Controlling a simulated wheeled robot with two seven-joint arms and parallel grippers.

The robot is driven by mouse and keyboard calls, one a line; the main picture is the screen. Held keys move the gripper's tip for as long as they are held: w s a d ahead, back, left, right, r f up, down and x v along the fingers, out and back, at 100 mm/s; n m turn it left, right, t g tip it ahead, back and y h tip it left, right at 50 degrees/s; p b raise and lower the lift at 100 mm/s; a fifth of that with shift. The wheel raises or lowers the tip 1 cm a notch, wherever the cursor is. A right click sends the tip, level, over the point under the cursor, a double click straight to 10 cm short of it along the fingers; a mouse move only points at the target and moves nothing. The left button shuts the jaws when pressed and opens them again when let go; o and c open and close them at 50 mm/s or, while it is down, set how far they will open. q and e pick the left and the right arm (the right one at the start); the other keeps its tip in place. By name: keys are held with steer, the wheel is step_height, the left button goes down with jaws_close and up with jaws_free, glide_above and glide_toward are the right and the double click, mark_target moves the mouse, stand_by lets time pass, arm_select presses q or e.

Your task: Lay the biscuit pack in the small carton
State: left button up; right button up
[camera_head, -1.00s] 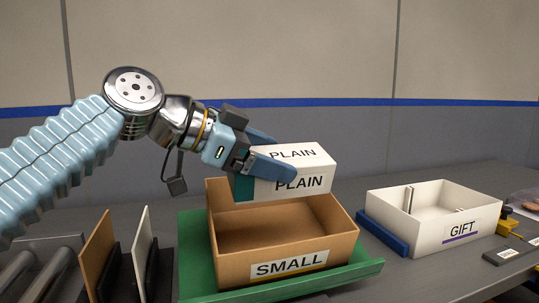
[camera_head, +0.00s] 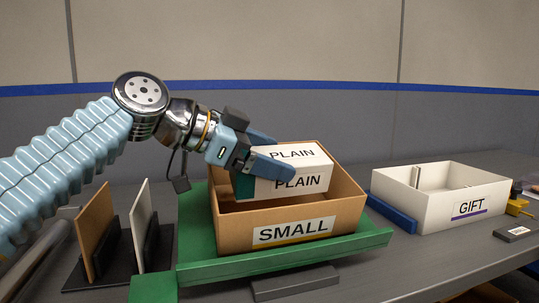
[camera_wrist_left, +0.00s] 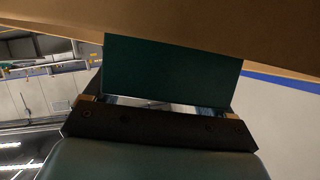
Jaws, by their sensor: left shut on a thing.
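The biscuit pack (camera_head: 301,181) is a white box marked PLAIN with a dark green end. My left gripper (camera_head: 272,158) is shut on it, one finger on each side. The pack is held level, partly within the opening of the small carton (camera_head: 231,230), a brown open box labelled SMALL. The carton's front wall is below the pack; whether the pack touches the carton floor is hidden. In the left wrist view the pack's green end (camera_wrist_left: 172,70) shows between the fingers, with brown carton wall (camera_wrist_left: 200,20) across the top. My right gripper is not in view.
The small carton stands on a green tray (camera_head: 195,238). A white carton labelled GIFT (camera_head: 425,215) stands to the right beside a blue block (camera_head: 390,212). Upright brown (camera_head: 95,230) and white (camera_head: 141,225) panels stand in black holders at the left.

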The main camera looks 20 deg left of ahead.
arm_select(q)
steer(key=shift+w+a+f+b, duration=0.1)
steer(key=shift+w+f+b, duration=0.05)
steer(key=shift+f+b, duration=0.55)
steer(key=shift+w+a+f+b, duration=0.2)
steer(key=shift+f+b, duration=0.25)
steer(key=shift+f, duration=0.3)
steer(key=shift+w+a+f+b, duration=0.1)
steer(key=shift+w+f+b, duration=0.05)
steer(key=shift+f+b, duration=0.55)
steer(key=shift+f, duration=0.15)
steer(key=o, duration=1)
steer(key=r+p, duration=0.3)
steer(key=shift+s+d+r, duration=0.3)
steer(key=shift+s+r, duration=0.05)
steer(key=r+p, duration=0.1)
steer(key=s+r+p, duration=0.1)
steer(key=r+p, duration=0.2)
steer(key=r, duration=0.1)
steer(key=shift+s+d+r, duration=0.1)
steer(key=shift+s+d, duration=0.05)
steer(key=shift+d, duration=0.25)
steer(key=shift+s+d+r+p, duration=0.15)
steer(key=shift+s+r+p, duration=0.05)
steer(key=shift+r+p, duration=0.5)
steer(key=shift+s+d+r+p, duration=0.1)
steer(key=shift+s+r+p, duration=0.05)
steer(key=shift+r+p, duration=0.5)
